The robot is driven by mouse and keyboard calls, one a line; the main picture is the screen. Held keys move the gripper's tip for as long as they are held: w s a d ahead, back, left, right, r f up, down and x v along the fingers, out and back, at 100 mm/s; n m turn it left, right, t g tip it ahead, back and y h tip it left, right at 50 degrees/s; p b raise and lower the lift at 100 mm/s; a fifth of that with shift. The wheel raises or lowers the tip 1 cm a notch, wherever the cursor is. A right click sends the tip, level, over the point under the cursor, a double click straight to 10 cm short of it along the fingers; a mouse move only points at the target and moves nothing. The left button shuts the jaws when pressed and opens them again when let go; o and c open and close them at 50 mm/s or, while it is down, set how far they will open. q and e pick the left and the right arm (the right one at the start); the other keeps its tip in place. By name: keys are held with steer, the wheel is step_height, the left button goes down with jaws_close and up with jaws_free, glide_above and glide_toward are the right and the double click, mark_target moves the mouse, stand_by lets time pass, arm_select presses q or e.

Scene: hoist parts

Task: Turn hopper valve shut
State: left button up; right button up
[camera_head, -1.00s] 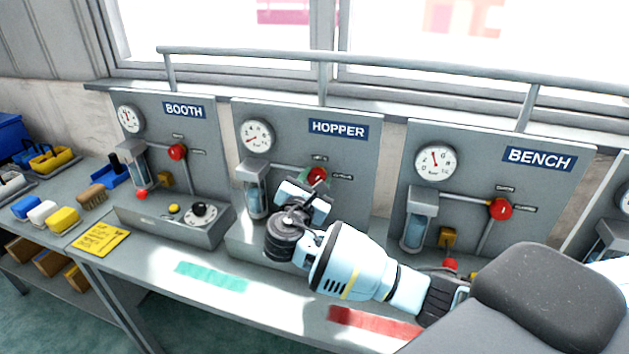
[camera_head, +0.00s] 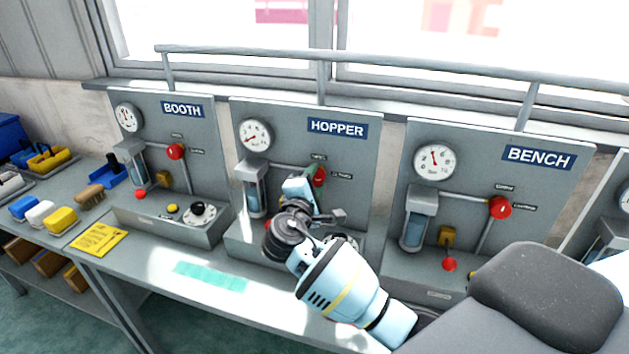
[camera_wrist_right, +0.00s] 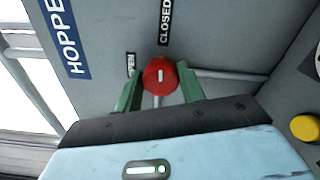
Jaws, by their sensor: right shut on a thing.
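The hopper valve is a round red knob (camera_head: 319,176) on the grey panel under the HOPPER sign (camera_head: 338,128). It is partly hidden by my right gripper (camera_head: 312,179) in the head view. In the right wrist view, the red knob (camera_wrist_right: 160,77) sits between the green fingers of my right gripper (camera_wrist_right: 159,88), which is shut on it. The white mark on the knob's face runs up and down in that picture, in line with the CLOSED label (camera_wrist_right: 165,22) above. The OPEN label (camera_wrist_right: 130,65) is to the knob's left. My left gripper is not in view.
The hopper gauge (camera_head: 255,134) and glass cylinder (camera_head: 254,190) stand left of my gripper. The BOOTH panel (camera_head: 210,140) is to the left, the BENCH panel (camera_head: 480,150) to the right. A rail (camera_head: 400,68) runs above. A yellow button (camera_wrist_right: 305,128) shows at the wrist view's right.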

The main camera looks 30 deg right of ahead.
steer(key=shift+f+m, duration=0.1)
steer(key=shift+m, duration=0.5)
steer(key=o, duration=1)
steer(key=shift+a, duration=0.15)
steer(key=v, duration=0.7)
steer(key=shift+s+a+b, duration=0.15)
steer(key=shift+s+b, duration=0.15)
